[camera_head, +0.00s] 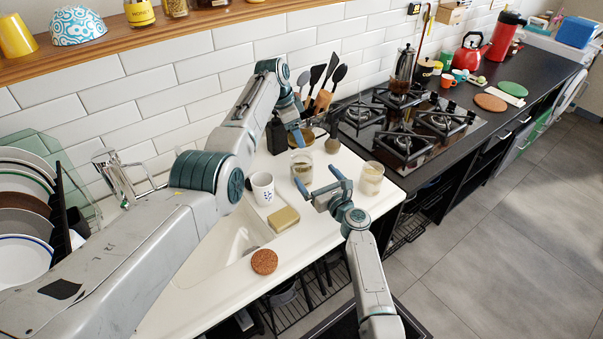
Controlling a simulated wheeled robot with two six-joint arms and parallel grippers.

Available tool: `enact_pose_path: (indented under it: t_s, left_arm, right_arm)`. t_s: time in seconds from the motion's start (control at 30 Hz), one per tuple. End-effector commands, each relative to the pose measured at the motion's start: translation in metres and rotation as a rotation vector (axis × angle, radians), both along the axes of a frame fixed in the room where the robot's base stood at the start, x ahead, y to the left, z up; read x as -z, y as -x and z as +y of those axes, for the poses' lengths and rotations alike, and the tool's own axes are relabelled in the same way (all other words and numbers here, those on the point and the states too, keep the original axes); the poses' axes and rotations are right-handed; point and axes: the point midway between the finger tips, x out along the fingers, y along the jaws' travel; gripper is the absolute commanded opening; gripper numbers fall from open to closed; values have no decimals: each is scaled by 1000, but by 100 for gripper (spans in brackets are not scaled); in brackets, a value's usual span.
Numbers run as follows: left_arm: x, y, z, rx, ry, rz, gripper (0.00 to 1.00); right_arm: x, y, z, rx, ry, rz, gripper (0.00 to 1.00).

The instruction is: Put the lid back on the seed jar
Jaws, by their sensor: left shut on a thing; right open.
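Two glass jars stand on the white counter. The left jar (301,172) holds dark brownish contents; the right jar (371,180) holds paler contents. I cannot tell for sure which is the seed jar. My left gripper (299,136) is above and behind the left jar, shut on a small brownish round thing (307,137), possibly the lid; the arm partly hides it. My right gripper (320,180) is open and empty, its fingers between the two jars, apart from both as far as I can see. A brown cork-like disc (264,261) lies near the counter's front edge.
A white mug (262,188) and a yellowish block (284,219) stand left of my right gripper. Black utensils (332,75) are behind my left gripper. The gas hob (410,125) is to the right. The sink (225,245) and dish rack (75,200) are left.

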Motion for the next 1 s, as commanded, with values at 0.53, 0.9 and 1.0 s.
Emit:
enact_pose_path:
  t_s: [0.53,0.9,1.0]
  left_arm:
    - [0,0,0,0,0,1,50]
    - [0,0,0,0,0,1,50]
    - [0,0,0,0,0,1,50]
  right_arm:
    - [50,-27,15,-2,-1,0,97]
    - [50,-60,33,-2,0,0,97]
    - [50,-63,34,-1,0,0,97]
